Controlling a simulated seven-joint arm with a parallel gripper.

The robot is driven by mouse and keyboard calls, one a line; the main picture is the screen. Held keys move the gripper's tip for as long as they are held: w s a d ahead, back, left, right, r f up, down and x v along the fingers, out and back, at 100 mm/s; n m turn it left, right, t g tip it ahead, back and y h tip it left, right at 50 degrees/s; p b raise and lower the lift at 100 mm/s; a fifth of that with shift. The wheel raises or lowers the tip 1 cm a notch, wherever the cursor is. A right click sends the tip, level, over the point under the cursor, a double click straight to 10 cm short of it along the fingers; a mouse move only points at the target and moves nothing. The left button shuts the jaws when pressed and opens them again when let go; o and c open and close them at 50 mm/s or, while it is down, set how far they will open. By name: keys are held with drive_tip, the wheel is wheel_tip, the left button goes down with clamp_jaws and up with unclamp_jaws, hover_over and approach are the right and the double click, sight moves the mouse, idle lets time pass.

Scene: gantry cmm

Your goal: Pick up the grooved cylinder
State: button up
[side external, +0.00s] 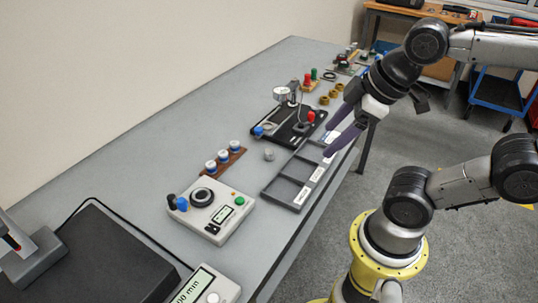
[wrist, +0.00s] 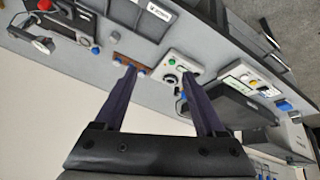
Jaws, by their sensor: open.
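A small grey cylinder (side external: 269,154) stands on the grey bench in the side view, between the black fixture plate and the compartment tray. It looks like the grooved cylinder, but any grooves are too small to tell.
The labelled compartment tray (side external: 268,188) lies along the bench's front edge. A black fixture plate (side external: 275,131) with a dial gauge stands behind the cylinder. A wooden rack (side external: 236,158) with blue-and-white pieces and a control box (side external: 228,222) stand to its left.

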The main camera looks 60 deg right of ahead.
drive_tip(key=w+r+n, duration=0.3)
drive_tip(key=w+n, duration=0.1)
drive_tip(key=n, duration=0.3)
drive_tip(key=n+g+y, duration=0.1)
drive_tip(key=n+g, duration=0.5)
drive_tip(key=n, duration=0.3)
hover_over(269, 151)
drive_tip(key=f, duration=1.8)
drive_tip(key=shift+w+d+f, duration=0.15)
drive_tip(key=shift+w+f, duration=0.05)
drive_tip(key=shift+f, duration=0.2)
drive_tip(key=shift+s+f, duration=0.1)
drive_tip(key=shift+f, duration=3.05)
clamp_jaws()
